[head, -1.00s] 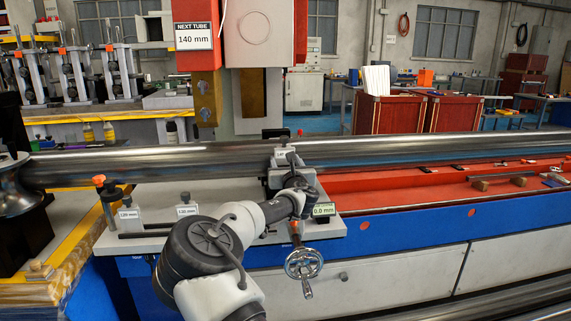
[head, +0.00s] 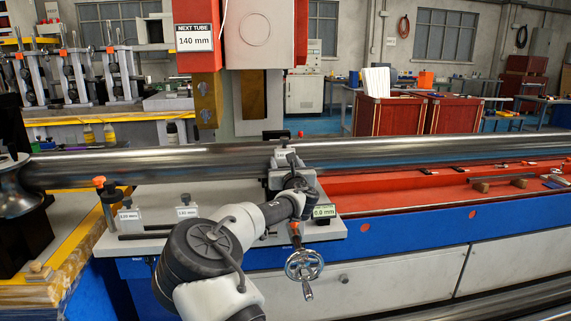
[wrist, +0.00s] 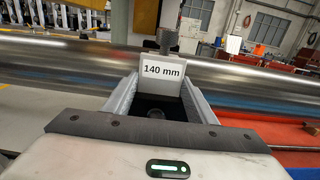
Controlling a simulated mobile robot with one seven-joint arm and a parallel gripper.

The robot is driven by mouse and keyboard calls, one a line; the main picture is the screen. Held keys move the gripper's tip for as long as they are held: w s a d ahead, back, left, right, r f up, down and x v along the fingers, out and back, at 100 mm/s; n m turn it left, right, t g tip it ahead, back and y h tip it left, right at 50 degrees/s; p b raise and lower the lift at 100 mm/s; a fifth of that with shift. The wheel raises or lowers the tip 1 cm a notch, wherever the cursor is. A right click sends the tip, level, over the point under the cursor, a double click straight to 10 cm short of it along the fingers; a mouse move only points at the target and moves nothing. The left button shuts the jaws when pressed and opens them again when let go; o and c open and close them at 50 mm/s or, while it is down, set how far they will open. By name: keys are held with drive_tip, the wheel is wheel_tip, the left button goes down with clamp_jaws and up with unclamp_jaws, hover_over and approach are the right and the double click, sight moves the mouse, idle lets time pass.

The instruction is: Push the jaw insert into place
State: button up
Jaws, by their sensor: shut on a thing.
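The jaw insert (wrist: 163,72), a grey block with a white "140 mm" label, sits upright between the fingers of my gripper (wrist: 162,98) in the wrist view. My gripper is shut on it. In the head view my gripper (head: 284,163) is at the clamp on the near side of the long steel tube (head: 180,162), and the insert is mostly hidden there by my wrist. The tube passes right behind the insert. Whether the insert is fully seated in the clamp cannot be told.
Two more inserts, labelled 120 mm (head: 130,217) and 130 mm (head: 187,211), stand on the grey plate to the left. A handwheel (head: 304,265) and a "0.0 mm" readout (head: 324,211) are close to my wrist. A sign (head: 194,38) reads "NEXT TUBE 140 mm".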

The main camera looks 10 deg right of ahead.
drive_tip(key=shift+f, duration=0.65)
